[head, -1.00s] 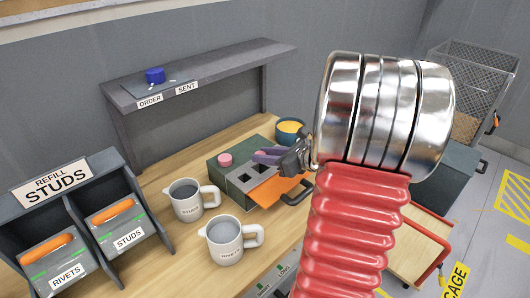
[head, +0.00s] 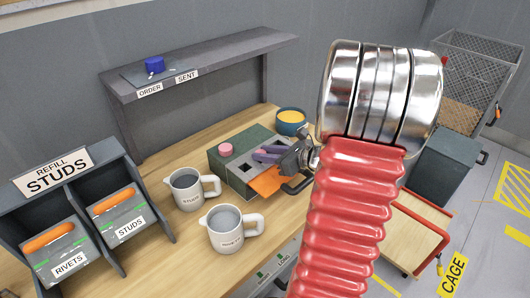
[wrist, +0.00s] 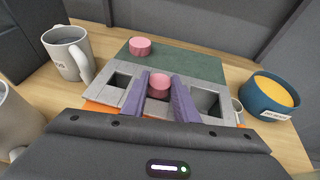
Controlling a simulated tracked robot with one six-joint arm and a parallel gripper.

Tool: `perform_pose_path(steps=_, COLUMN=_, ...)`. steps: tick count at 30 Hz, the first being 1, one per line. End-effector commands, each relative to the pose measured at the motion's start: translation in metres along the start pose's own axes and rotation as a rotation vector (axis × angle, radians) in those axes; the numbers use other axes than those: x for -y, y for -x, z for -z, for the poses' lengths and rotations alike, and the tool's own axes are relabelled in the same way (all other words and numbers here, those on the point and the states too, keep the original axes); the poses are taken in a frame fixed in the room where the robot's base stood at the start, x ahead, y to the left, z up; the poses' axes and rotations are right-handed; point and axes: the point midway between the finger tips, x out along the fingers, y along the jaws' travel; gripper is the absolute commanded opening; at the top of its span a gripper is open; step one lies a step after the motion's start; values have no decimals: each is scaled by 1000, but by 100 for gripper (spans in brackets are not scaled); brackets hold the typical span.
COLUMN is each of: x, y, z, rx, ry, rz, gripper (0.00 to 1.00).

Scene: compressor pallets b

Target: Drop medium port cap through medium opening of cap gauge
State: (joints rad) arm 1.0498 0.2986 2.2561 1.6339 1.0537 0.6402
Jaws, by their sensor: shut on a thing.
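The cap gauge (wrist: 97,92) is a grey block with square openings in a row, in front of a green surface. It also shows in the head view (head: 236,178). My gripper (wrist: 160,90) has purple fingers shut on a pink round cap (wrist: 159,80). In the wrist view the cap sits over the middle opening, which it and the fingers partly hide. I cannot tell the cap's height above it. The left opening (wrist: 118,80) and the right opening (wrist: 206,101) look empty. In the head view my gripper (head: 268,153) is over the gauge and the held cap is hidden.
Another pink cap (wrist: 140,46) rests on the green surface (wrist: 180,60). A blue bowl with yellow contents (head: 291,122) stands behind, right. Two white mugs (head: 187,190) (head: 230,230) stand front left. An orange sheet (head: 265,181) projects from the gauge's front.

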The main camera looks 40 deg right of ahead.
Motion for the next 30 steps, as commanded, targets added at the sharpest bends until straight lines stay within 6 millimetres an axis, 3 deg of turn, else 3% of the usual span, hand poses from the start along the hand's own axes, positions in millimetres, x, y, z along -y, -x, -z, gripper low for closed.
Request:
perform_pose_path(steps=7, x=0, y=0, z=1, rx=-2, ry=-1, rz=0, gripper=6)
perform_pose_path(steps=8, x=0, y=0, z=1, rx=-2, ry=-1, rz=-1, gripper=27)
perform_pose_path(steps=17, x=-1, y=0, z=2, rx=-3, ry=-2, rz=-2, gripper=48)
perform_pose_path(steps=30, x=-1, y=5, z=3, rx=-4, ry=-2, rz=-1, gripper=49)
